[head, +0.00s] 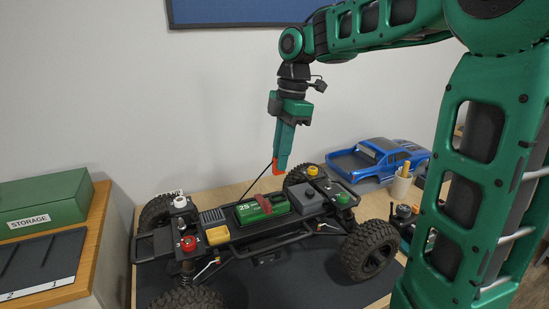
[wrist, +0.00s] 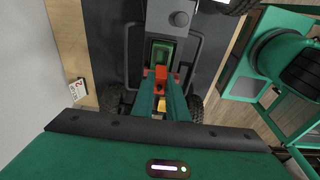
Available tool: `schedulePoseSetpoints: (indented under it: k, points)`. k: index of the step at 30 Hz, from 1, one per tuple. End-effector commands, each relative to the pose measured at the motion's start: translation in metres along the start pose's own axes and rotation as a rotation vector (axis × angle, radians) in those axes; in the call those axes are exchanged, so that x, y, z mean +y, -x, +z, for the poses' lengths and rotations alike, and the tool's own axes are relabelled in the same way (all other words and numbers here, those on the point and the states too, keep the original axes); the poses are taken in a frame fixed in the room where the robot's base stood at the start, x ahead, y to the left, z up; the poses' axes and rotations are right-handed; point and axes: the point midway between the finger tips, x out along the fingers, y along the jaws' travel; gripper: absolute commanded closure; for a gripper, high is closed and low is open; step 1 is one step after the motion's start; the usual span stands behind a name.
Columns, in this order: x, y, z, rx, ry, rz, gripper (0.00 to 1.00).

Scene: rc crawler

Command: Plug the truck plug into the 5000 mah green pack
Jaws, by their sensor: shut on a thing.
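My gripper (head: 279,163) points down above the truck chassis and is shut on the orange-red truck plug (head: 277,170). A thin black cable runs from the plug down toward the chassis. The green pack (head: 247,212) lies in the middle of the truck (head: 215,236), under a dark red strap; its label seems to read "2S", and its capacity text is too small to read. The plug is in the air above the pack, apart from it. In the wrist view the plug (wrist: 160,74) shows between the fingertips, just below the green pack (wrist: 162,50) in the picture.
A green storage box (head: 45,205) and a dark numbered tray (head: 40,265) stand at the left. A blue truck body (head: 370,162) and a cup with tools (head: 401,186) are behind at the right. Yellow, red and white caps stick up from the chassis.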

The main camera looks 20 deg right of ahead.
Motion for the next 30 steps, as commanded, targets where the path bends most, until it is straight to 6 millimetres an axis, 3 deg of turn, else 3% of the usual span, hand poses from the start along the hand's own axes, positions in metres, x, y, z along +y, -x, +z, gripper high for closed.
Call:
schedulePoseSetpoints:
  k: [7,21,30]
  points:
    - [0.0,-0.006,0.001,0.001,0.0,-0.002,1.0]
    - [0.0,-0.044,0.005,0.001,0.0,-0.002,1.0]
    - [0.0,-0.057,0.008,0.0,0.0,-0.001,1.0]
